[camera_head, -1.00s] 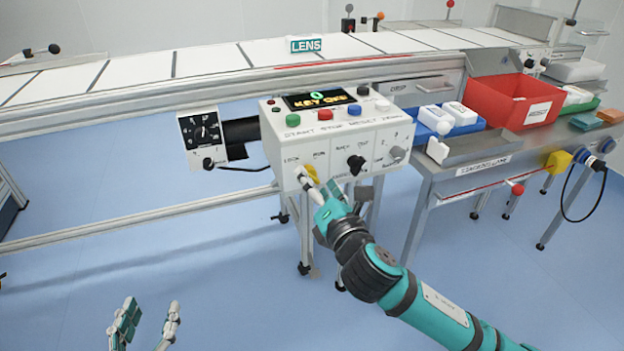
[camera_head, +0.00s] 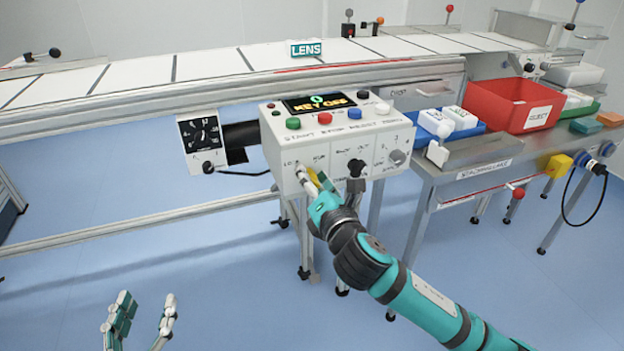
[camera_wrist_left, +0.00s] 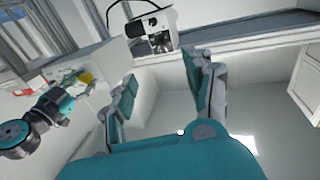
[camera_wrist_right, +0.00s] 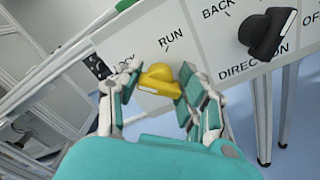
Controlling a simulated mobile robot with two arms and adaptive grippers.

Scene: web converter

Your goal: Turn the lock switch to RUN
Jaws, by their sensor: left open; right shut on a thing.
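The yellow lock switch (camera_wrist_right: 157,80) is on the front of the white control box (camera_head: 330,138), between the LOCK and RUN labels. In the right wrist view its handle lies roughly sideways between the fingers, and the LOCK label is partly hidden by a finger. My right gripper (camera_wrist_right: 156,92) is shut on the switch; it also shows at the box front in the head view (camera_head: 312,185). The box display (camera_head: 318,102) reads KEY OFF. My left gripper (camera_head: 145,310) is open and empty, low at the left, well away from the box; it also shows in the left wrist view (camera_wrist_left: 162,85).
The black direction knob (camera_wrist_right: 266,33) sits right of the switch. A conveyor (camera_head: 215,62) runs behind the box. A steel bench (camera_head: 450,170) with a red bin (camera_head: 500,100) stands at the right. The floor at the left is clear.

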